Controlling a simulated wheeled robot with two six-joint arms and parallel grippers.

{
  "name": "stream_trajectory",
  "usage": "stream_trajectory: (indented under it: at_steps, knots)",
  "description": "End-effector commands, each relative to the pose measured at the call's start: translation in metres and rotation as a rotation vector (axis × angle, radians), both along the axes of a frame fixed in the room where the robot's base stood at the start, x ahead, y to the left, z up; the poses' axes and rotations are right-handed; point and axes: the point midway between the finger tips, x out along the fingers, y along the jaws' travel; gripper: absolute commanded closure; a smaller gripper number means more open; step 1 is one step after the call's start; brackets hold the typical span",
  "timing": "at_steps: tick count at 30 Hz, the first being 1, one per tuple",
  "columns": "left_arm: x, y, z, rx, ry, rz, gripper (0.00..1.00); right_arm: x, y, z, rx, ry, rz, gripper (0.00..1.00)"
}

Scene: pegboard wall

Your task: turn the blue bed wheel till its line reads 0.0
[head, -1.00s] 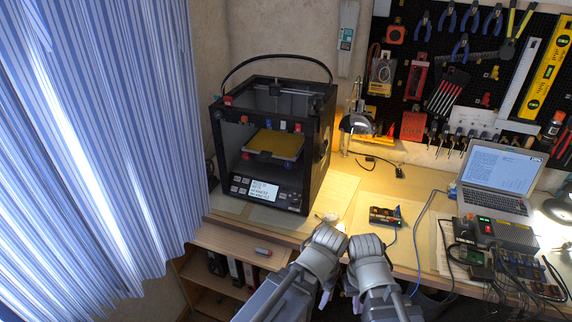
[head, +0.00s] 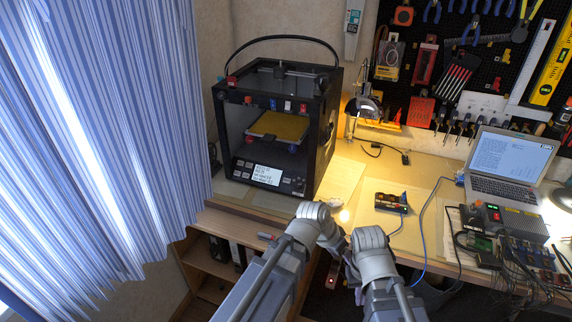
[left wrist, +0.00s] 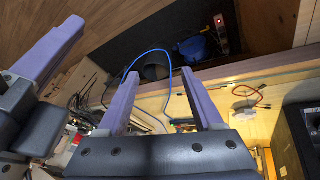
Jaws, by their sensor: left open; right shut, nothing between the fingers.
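The black 3D printer (head: 276,115) stands on the bench left of centre, with a yellow bed plate (head: 279,126) inside. A small blue wheel (head: 292,149) shows under the bed's front right corner; its line and reading are too small to make out. My left gripper (left wrist: 163,85) is open and empty in the left wrist view, with its purple fingers apart. It is away from the wheel. My right gripper (left wrist: 62,40) shows beside it at the upper left, shut and empty. In the head view both grippers' fingers are largely hidden behind my arms, in front of the bench's front edge.
A lit display (head: 267,175) is on the printer's front. Right of the printer lie a small device (head: 391,203), a laptop (head: 507,167) and wired electronics. A desk lamp (head: 366,105) stands behind. A striped curtain (head: 95,140) hangs at left. Open shelves (head: 208,262) are below.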

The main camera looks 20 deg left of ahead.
Motion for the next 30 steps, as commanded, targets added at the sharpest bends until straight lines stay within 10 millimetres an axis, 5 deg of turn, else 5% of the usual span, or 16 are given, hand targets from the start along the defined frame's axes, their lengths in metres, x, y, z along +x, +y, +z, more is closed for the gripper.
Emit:
stream_trajectory:
  at_steps: [1, 5, 9, 12, 15, 19, 23, 30]
  knots:
    - [0.032, -0.001, -0.008, -0.096, -0.097, 0.001, 0.32, 0.0, 0.0, -0.023, 0.0, 0.0, 0.0, 1.0]
    - [0.108, 0.015, 0.019, -0.3, -0.406, 0.046, 0.32, 0.0, 0.0, -0.049, 0.0, 0.0, 0.0, 1.0]
    - [0.177, 0.076, 0.055, -0.398, -0.734, 0.2, 0.32, 0.0, 0.0, -0.075, 0.0, 0.0, 0.001, 1.0]
    - [0.208, 0.134, 0.073, -0.4, -0.912, 0.34, 0.32, 0.0, 0.0, -0.089, 0.0, 0.0, 0.001, 1.0]
    - [0.225, 0.186, 0.084, -0.375, -1.028, 0.468, 0.32, 0.0, 0.0, -0.099, 0.0, 0.0, 0.001, 1.0]
    - [0.233, 0.231, 0.089, -0.339, -1.103, 0.579, 0.32, 0.0, 0.0, -0.105, 0.0, 0.0, 0.001, 1.0]
    - [0.235, 0.247, 0.091, -0.324, -1.126, 0.623, 0.32, 0.0, 0.0, -0.107, 0.0, 0.0, 0.001, 1.0]
    - [0.24, 0.248, 0.092, -0.322, -1.128, 0.625, 0.32, 0.0, 0.0, -0.106, 0.0, 0.0, 0.001, 1.0]
